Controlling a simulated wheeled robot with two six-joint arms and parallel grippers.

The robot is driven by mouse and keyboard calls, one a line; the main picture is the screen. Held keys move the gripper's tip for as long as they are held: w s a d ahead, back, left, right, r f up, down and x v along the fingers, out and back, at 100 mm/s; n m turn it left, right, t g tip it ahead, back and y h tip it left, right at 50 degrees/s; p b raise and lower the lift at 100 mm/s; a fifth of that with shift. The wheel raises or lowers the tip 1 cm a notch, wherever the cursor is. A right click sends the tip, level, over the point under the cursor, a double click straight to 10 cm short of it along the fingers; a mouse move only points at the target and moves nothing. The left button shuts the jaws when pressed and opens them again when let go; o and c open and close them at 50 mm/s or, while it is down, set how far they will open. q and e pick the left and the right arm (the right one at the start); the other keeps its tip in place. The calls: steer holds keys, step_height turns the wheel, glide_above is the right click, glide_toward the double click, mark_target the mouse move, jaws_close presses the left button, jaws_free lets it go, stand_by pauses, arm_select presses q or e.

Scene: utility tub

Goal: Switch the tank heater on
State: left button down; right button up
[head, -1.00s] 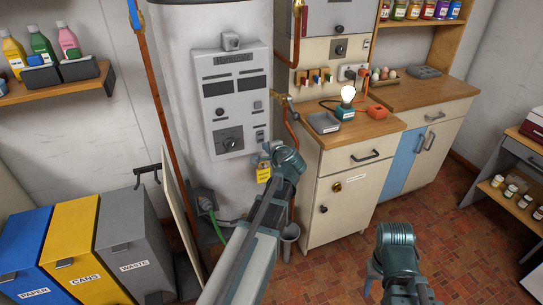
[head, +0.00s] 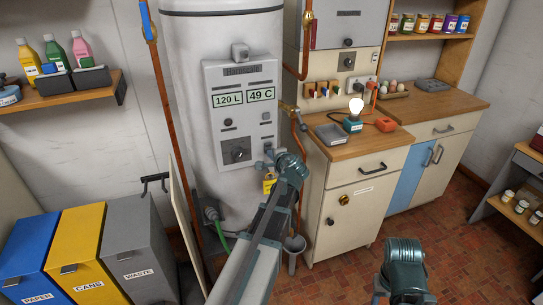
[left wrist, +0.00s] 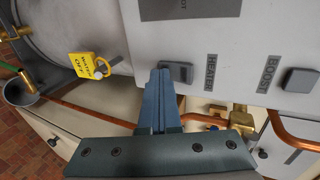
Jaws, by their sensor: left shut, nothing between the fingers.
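The white tank (head: 185,90) carries a grey control panel (head: 240,105) with two lit displays (head: 245,98) reading 120 L and 49 C. A second switch (left wrist: 300,80) is labelled BOOST. My left gripper (head: 270,155) is shut and empty at the panel's lower right edge. My right arm shows at the bottom right, but its fingertips cannot be made out.
A yellow tag (left wrist: 83,66) hangs by the panel, left of my left gripper in the wrist view. A copper pipe (head: 166,110) runs left of the tank. Counter cabinets (head: 345,205) stand to the right. Bins (head: 140,255) stand at the left.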

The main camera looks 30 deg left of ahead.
arm_select(q)
steer(key=shift+w+a+r+p, duration=0.1)
steer(key=shift+r+p, duration=0.75)
steer(key=shift+r, duration=0.05)
steer(key=f+p+v, duration=0.1)
steer(key=p+v, duration=0.3)
steer(key=v, duration=1)
steer(key=shift+s+f, duration=0.2)
steer(key=shift+s, duration=0.1)
